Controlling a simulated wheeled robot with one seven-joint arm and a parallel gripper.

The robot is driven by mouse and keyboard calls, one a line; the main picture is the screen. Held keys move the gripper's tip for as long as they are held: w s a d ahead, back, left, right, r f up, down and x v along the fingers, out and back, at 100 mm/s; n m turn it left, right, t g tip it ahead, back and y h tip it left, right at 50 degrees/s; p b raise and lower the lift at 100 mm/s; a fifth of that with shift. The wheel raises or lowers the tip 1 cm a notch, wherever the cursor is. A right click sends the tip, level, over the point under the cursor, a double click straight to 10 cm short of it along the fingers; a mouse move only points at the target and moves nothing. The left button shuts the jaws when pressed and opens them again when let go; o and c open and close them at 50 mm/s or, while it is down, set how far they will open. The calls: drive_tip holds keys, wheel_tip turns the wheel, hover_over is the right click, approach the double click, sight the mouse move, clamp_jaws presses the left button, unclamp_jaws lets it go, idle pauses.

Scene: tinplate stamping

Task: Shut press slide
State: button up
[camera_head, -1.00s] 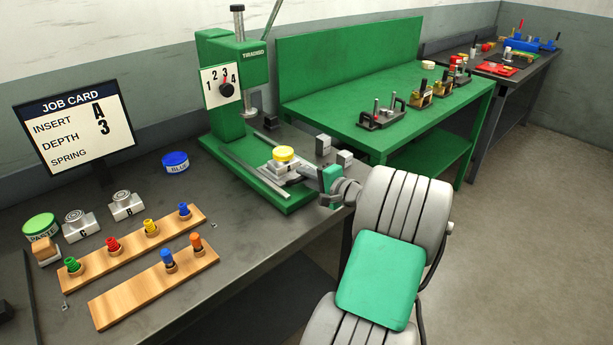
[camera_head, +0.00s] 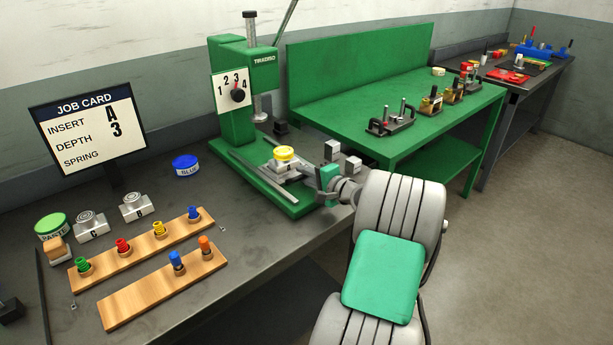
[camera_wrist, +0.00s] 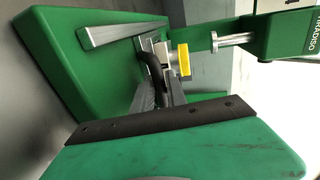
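The green press (camera_head: 237,128) stands on the grey bench. Its metal slide (camera_head: 282,168) lies between rails on the base, out in front of the ram (camera_head: 259,110), carrying a round yellow-topped piece (camera_head: 284,153). In the wrist view, the slide's dark curved handle (camera_wrist: 152,68) and the yellow piece (camera_wrist: 183,60) show just beyond my fingers. My gripper (camera_head: 318,178) is at the front end of the slide, at the handle. Its fingers partly show in the wrist view (camera_wrist: 162,94), but their gap and contact with the handle are unclear.
A job card (camera_head: 88,128) reads insert A, depth 3. Wooden racks (camera_head: 165,288) with coloured pegs, metal blocks and tins occupy the left bench. Small grey blocks (camera_head: 352,166) stand behind my gripper. A green bench (camera_head: 440,110) with fixtures stands beyond.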

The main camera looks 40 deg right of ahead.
drive_tip(key=shift+o, duration=0.3)
drive_tip(key=v, duration=0.7)
drive_tip(key=shift+s, duration=0.25)
drive_tip(key=shift+s+r, duration=0.1)
drive_tip(key=shift+s, duration=0.1)
drive_tip(key=shift+c, duration=0.5)
